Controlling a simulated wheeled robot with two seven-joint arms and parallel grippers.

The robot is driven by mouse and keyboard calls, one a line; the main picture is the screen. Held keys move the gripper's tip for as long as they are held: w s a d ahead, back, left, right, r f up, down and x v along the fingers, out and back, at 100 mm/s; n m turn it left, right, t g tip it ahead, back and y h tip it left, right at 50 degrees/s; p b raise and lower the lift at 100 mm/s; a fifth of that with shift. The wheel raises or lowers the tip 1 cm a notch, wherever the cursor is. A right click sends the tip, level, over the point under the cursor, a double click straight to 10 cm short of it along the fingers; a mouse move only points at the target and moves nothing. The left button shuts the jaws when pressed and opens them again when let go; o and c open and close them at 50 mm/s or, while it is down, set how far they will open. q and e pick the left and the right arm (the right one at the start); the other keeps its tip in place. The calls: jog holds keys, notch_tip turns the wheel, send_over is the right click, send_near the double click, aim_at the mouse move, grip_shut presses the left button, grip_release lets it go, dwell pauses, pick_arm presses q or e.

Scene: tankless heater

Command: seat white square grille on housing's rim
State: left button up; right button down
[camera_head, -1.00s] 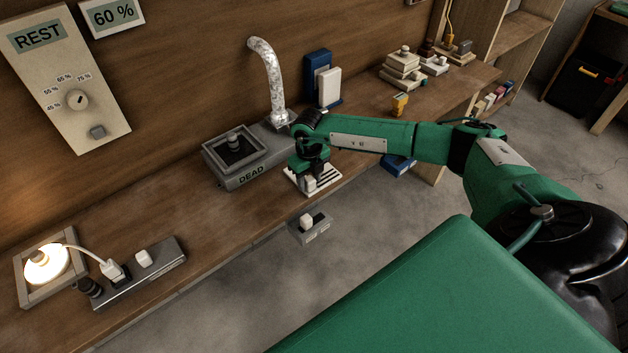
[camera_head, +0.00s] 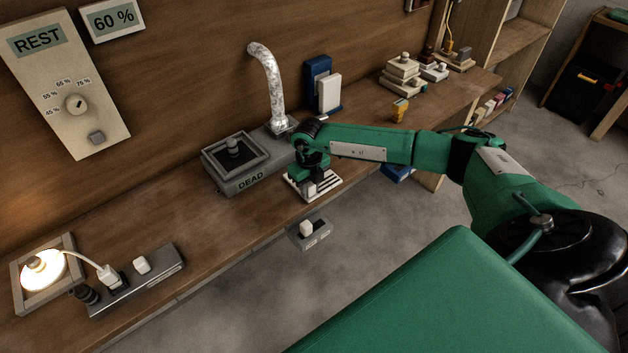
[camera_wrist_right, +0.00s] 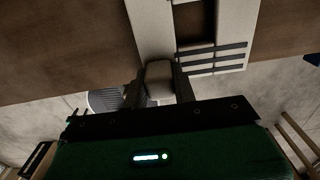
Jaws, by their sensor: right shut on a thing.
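The white square grille (camera_head: 325,184) with dark slots is at the bench's front edge, under my right gripper (camera_head: 308,185). In the right wrist view my right gripper (camera_wrist_right: 160,95) is shut on a pale block-like part of the grille (camera_wrist_right: 215,62). I cannot tell whether the grille touches the bench. The grey housing (camera_head: 236,165), labelled DEAD, stands just left of the gripper, with a raised square rim (camera_head: 262,160) around a dark opening with a knob-like piece inside. The grille is apart from the rim. My left gripper is not in view.
A silver duct (camera_head: 268,85) rises behind the housing. Blue and white upright blocks (camera_head: 328,92) and a yellow item (camera_head: 400,110) stand to the right. A grey switch box (camera_head: 310,233) hangs below the front edge. The bench left of the housing is clear up to a power strip (camera_head: 137,280).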

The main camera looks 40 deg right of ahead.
jog(key=shift+r+p, duration=0.35)
jog(key=shift+r, duration=0.4)
jog(key=shift+r, duration=0.2)
jog(key=shift+r+p, duration=1.5)
jog(key=shift+r, duration=0.95)
